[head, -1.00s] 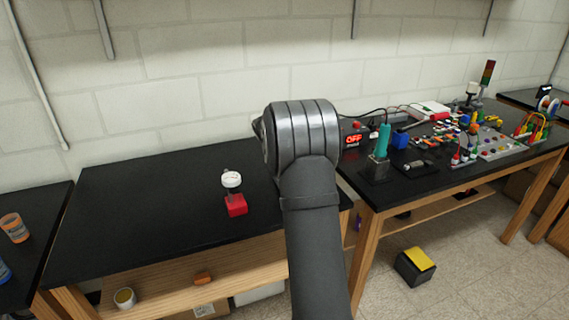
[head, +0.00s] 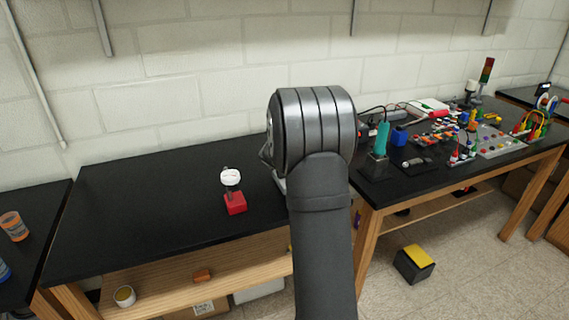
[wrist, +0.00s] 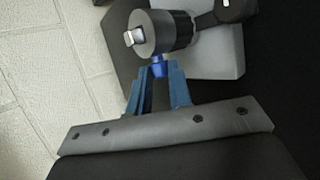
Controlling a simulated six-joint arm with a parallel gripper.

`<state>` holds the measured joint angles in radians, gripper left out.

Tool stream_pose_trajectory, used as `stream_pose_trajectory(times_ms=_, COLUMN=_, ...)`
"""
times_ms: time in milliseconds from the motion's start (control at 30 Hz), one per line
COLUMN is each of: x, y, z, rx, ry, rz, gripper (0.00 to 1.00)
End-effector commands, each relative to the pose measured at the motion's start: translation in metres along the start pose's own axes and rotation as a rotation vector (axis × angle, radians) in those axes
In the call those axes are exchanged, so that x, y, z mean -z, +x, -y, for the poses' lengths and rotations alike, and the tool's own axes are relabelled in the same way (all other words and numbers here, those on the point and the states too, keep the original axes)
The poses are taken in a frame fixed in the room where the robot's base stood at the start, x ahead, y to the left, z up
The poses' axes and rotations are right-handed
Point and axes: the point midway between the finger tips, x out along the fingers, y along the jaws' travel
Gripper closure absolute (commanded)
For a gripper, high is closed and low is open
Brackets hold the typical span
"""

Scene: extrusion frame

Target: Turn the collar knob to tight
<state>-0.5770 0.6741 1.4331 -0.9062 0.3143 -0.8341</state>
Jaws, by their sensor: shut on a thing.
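In the wrist view, a grey round collar (wrist: 150,35) with a short bright metal stub on its face sits on a dark rod in front of a light grey plate (wrist: 215,50). A small blue knob (wrist: 158,66) sticks out from the collar's lower side. My gripper (wrist: 158,76) has its blue fingers closed around this blue knob, with the tips just below the collar. Which way the knob is turned cannot be told. In the head view my arm hides the gripper and the collar.
A white-topped piece on a red base (head: 235,203) stands on the black bench (head: 130,215), left of my arm. A teal-handled tool (head: 382,140) and many small parts crowd the right-hand table. The left of the bench is clear.

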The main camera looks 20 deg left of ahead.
Motion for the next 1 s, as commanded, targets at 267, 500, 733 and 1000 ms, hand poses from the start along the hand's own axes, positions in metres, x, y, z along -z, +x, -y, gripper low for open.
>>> stream_pose_trajectory(times_ms=267, x=-0.0002, y=0.0001, z=0.0011, rx=-0.040, ry=0.015, rz=0.000, gripper=1.00)
stream_pose_trajectory(times_ms=500, x=-0.0004, y=0.0001, z=0.0016, rx=-0.054, ry=0.022, rz=0.001, gripper=1.00)
stream_pose_trajectory(times_ms=733, x=-0.0003, y=0.0002, z=0.0015, rx=-0.056, ry=0.023, rz=0.001, gripper=1.00)
stream_pose_trajectory(times_ms=1000, x=-0.0003, y=0.0002, z=0.0014, rx=-0.056, ry=0.023, rz=0.001, gripper=0.66)
